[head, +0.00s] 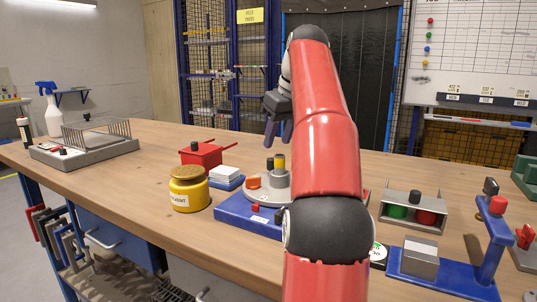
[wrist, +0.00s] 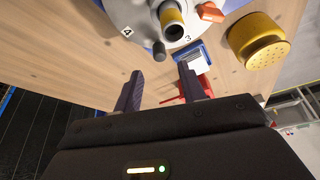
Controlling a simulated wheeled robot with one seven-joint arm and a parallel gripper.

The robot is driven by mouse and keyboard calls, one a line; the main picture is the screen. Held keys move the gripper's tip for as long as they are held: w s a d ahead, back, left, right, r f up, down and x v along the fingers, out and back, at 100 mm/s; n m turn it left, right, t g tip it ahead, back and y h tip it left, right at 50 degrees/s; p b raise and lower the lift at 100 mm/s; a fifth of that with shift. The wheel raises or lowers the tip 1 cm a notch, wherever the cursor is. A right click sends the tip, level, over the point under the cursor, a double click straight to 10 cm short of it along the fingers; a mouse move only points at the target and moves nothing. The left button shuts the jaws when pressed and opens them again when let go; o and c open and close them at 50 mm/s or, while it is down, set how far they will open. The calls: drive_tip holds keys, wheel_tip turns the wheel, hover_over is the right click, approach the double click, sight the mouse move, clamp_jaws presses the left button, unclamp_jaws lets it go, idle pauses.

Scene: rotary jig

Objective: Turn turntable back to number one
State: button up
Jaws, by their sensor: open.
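The turntable (head: 258,195) is a light grey disc on a blue base (head: 238,213), partly hidden behind my red arm in the head view. An orange piece, a grey peg with a dark top and a yellow-topped post (head: 279,163) stand on it. In the wrist view the turntable (wrist: 120,12) is at the top edge, with labels 4 and 3 readable; a label 1 is not visible. A dark-tipped peg (wrist: 159,50) sticks up at its rim. My gripper (head: 278,140) is open and empty above the turntable; in the wrist view its fingertips (wrist: 160,78) point toward the peg, apart from it.
A yellow solvent jar (head: 188,190), a blue tray of white cards (head: 226,177) and a red box (head: 202,155) stand left of the turntable. A grey holder with green and red cylinders (head: 412,212) and a blue stand (head: 440,270) are at the right.

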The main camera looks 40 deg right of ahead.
sight(271, 159)
drive_tip(key=shift+w+d+f, duration=0.1)
drive_tip(key=shift+w+f, duration=0.1)
drive_tip(key=shift+f, duration=0.15)
drive_tip(key=b+x, duration=0.3)
drive_tip(key=x, duration=0.4)
clamp_jaws()
